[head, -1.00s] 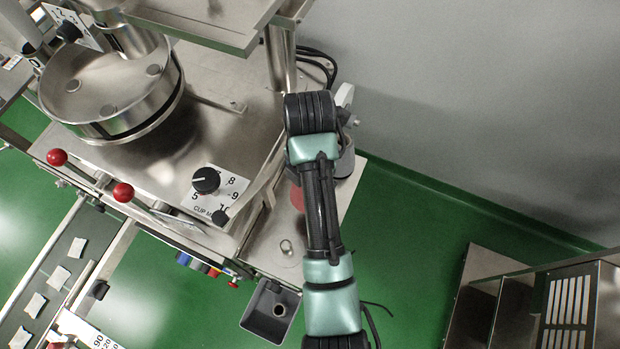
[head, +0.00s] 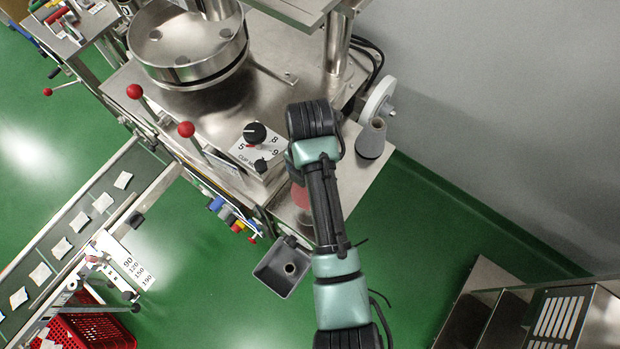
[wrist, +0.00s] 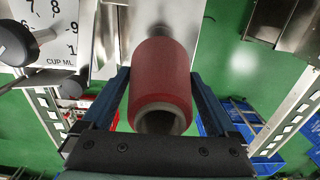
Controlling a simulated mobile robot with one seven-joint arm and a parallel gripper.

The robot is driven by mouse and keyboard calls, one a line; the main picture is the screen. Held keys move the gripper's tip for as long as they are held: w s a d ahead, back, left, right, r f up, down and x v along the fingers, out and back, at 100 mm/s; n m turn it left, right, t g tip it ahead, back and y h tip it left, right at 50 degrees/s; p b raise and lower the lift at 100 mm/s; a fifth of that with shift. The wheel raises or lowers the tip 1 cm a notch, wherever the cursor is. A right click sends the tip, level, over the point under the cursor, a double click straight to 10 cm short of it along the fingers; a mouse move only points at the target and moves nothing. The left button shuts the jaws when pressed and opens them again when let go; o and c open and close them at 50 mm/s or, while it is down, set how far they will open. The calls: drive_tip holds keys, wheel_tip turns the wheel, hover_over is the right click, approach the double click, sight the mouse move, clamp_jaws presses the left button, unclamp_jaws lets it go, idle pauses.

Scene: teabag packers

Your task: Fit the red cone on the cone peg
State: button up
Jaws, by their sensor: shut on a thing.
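The red cone (wrist: 160,75) fills the middle of the wrist view, its open hollow end toward the camera. My gripper (wrist: 159,88) is shut on it, with one blue finger on each side. A dark metal piece (wrist: 160,31) shows just beyond the cone's far end. I cannot tell whether it is the cone peg or part of the cone, nor whether they touch. In the head view a bit of the red cone (head: 299,196) shows beside my arm, over the steel side shelf. My arm hides the gripper and most of the cone there.
A grey cone (head: 371,138) stands on the side shelf (head: 360,178) beside a white wheel (head: 379,99). The machine's dial panel (head: 257,146) is close on the left. A grey bin (head: 283,267) hangs below.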

drive_tip(key=shift+f+b, duration=1.95)
drive_tip(key=shift+f, duration=0.85)
drive_tip(key=shift+p, duration=0.65)
drive_tip(key=shift+f+b, duration=2.4)
drive_tip(key=shift+f, duration=1.15)
drive_tip(key=o, duration=1.3)
drive_tip(key=shift+o, duration=0.2)
wheel_tip(320, 180, up, 13)
drive_tip(key=p, duration=0.1)
